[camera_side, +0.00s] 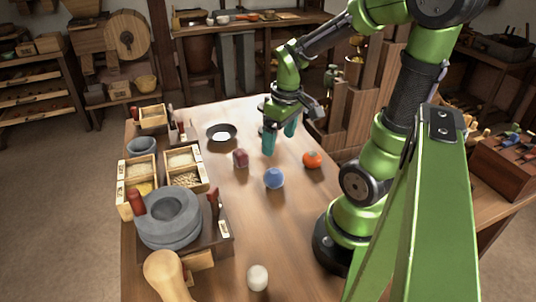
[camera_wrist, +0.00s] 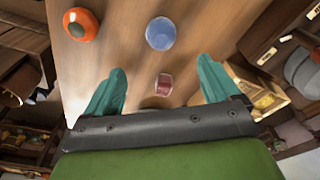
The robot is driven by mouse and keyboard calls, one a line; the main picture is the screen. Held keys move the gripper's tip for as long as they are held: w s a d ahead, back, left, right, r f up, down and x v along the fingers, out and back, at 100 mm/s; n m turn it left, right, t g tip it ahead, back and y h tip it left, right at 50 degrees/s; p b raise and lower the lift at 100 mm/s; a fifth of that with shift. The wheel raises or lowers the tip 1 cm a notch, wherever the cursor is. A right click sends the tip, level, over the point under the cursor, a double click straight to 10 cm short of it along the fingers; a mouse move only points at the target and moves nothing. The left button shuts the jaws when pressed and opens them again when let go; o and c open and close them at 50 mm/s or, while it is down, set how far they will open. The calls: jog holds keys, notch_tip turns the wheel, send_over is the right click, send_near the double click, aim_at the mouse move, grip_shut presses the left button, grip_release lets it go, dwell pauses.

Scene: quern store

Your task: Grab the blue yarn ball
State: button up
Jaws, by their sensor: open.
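The blue yarn ball (camera_side: 274,178) sits on the wooden table in the side view, in front of my gripper. In the wrist view the blue yarn ball (camera_wrist: 161,33) is at the top middle, beyond my fingertips. My gripper (camera_side: 280,142) has teal fingers pointing down above the table, apart from the ball. In the wrist view my gripper (camera_wrist: 161,80) is open, its two teal fingers wide apart with nothing held between them. A small dark red block (camera_wrist: 164,85) shows in the gap between the fingers, lower down on the table.
A white ball (camera_side: 257,277) is near the front. A stone quern (camera_side: 170,222) and wooden grain boxes (camera_side: 139,166) line the left. A dark dish (camera_side: 221,132) is behind.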

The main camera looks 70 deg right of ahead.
aim_at(275, 171)
jog(key=f, duration=0.5)
jog(key=w+f, duration=0.1)
jog(key=f, duration=0.2)
jog(key=shift+w+f, duration=0.15)
jog(key=shift+f, duration=2.4)
jog(key=shift+c, duration=0.3)
